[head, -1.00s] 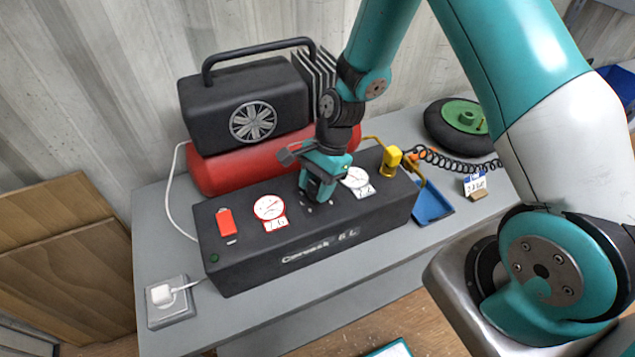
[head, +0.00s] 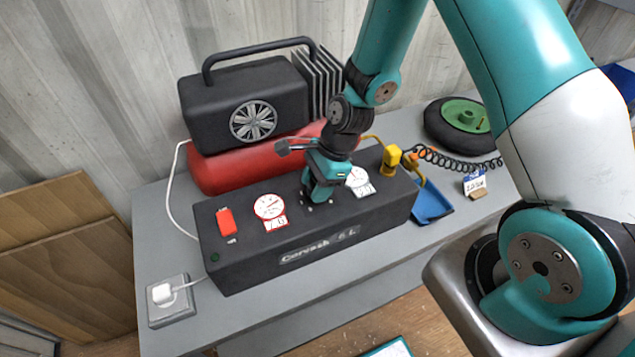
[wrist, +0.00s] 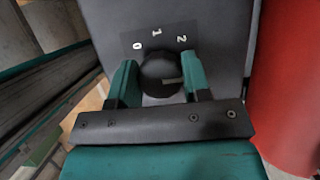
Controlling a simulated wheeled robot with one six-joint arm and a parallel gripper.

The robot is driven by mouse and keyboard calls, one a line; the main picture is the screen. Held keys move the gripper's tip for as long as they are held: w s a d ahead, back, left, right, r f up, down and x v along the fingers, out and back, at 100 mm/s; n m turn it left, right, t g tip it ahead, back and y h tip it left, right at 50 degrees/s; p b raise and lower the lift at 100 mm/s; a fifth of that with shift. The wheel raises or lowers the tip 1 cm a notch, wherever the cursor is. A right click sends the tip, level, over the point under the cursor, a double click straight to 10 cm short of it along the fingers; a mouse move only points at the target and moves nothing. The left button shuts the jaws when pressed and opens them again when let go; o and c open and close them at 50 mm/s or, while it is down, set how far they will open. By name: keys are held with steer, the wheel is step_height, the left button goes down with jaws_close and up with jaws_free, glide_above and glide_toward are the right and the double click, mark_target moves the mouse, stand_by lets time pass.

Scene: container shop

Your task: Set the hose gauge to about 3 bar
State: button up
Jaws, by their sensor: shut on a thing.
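My gripper (wrist: 160,80) is shut on a round black knob (wrist: 157,66) on the top of the compressor's dark control box (head: 290,250). The wrist view shows a finger on each side of the knob and a scale marked 0, 1 and 2 beyond it. In the head view my gripper (head: 318,193) covers the knob. A white gauge with a black rim (head: 357,177) is to its right, partly hidden by my gripper. A red-rimmed gauge (head: 268,206) is to its left. The needles and the small number labels are too small to read surely.
A red switch (head: 227,221) is at the box's left. The black motor (head: 245,105) and red tank (head: 240,168) stand behind. A yellow fitting (head: 391,157), blue tray (head: 432,203), coiled hose (head: 450,163) and wheel (head: 462,125) are at the right. A plug sits in a socket (head: 170,310).

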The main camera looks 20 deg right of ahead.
steer(key=o, duration=0.9)
steer(key=b+v, duration=0.2)
steer(key=v, duration=1.5)
steer(key=shift+r, duration=0.25)
steer(key=shift+d, duration=0.1)
steer(key=s+a+r+n+b, duration=0.1)
steer(key=s+a+r+n, duration=0.2)
steer(key=s+n, duration=0.6)
steer(key=s+a+r+n+b, duration=0.2)
steer(key=s+a+n, duration=0.6)
steer(key=n, duration=0.8)
steer(key=shift+s+r, duration=0.65)
steer(key=shift+s, duration=0.1)
